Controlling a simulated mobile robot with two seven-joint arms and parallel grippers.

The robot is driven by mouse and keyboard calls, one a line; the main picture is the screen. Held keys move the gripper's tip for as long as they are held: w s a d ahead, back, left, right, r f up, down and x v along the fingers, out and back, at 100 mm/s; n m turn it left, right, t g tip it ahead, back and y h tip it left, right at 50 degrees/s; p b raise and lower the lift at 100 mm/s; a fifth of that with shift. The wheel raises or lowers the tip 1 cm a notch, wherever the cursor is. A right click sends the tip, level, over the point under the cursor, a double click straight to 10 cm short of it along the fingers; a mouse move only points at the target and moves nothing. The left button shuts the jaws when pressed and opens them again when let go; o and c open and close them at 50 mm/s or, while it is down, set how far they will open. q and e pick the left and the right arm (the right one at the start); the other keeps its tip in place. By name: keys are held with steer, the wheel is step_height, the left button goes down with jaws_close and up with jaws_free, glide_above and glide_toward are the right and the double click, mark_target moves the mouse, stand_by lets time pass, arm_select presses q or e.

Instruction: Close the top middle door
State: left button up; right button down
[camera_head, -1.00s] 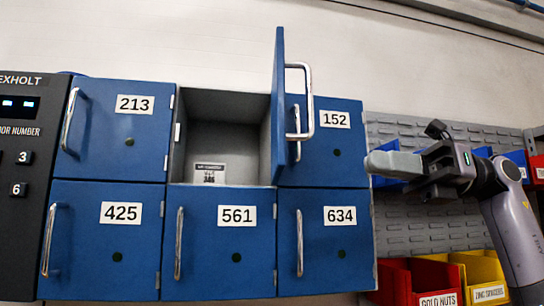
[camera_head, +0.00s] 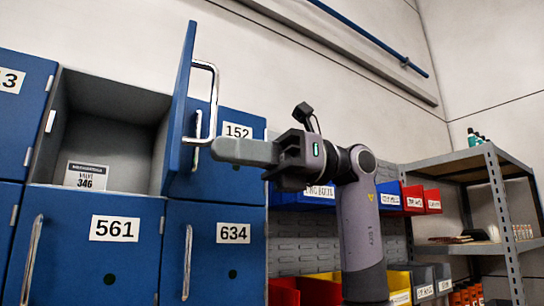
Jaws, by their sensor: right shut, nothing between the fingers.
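The top middle door (camera_head: 181,95) stands swung open, out toward me, hinged at the right side of its compartment. Its silver handle (camera_head: 214,100) faces right. The open top middle compartment (camera_head: 118,115) is grey inside and holds a white card marked 346 (camera_head: 86,176). My right gripper (camera_head: 222,150) is shut and empty. Its fingertips point left and overlap the lower end of the door handle in the picture; I cannot tell whether they touch. My left gripper is not in view.
Door 152 (camera_head: 238,131), door 561 (camera_head: 87,260) and door 634 (camera_head: 215,275) are shut around the opening. Coloured bins (camera_head: 410,199) hang on a grey panel at the right. A metal shelf (camera_head: 463,162) stands at the far right.

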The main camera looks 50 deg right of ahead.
steer(key=shift+x, duration=1.8)
